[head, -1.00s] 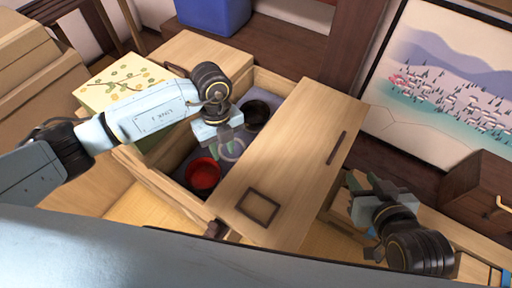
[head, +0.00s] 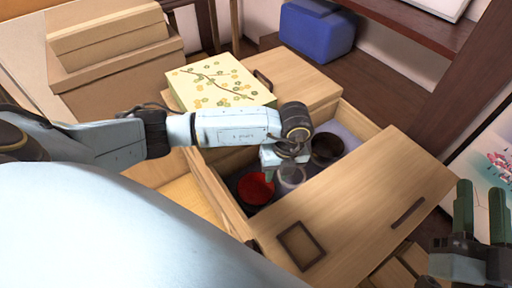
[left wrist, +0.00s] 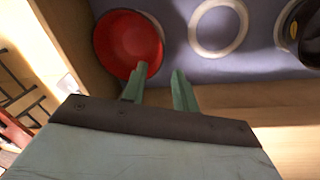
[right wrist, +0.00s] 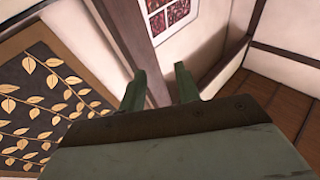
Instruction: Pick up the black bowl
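The black bowl (head: 327,148) sits in the open compartment of the wooden chest, at its far right part. It also shows, cut off, at the right edge of the left wrist view (left wrist: 308,30). My left gripper (left wrist: 157,76) is open and empty. It is above the compartment, nearer the red bowl (head: 255,188) and the pale ring-shaped item (head: 291,177) than the black bowl. My right gripper (head: 482,190) is open and empty at the right edge of the head view, outside the chest, fingers pointing up.
A wooden lid panel (head: 365,205) covers the chest's near right part. A yellow patterned box (head: 220,82) stands on the chest's far left side. Cardboard boxes (head: 110,40) are at the back left, and a blue bin (head: 318,30) is behind. The compartment walls surround the bowls.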

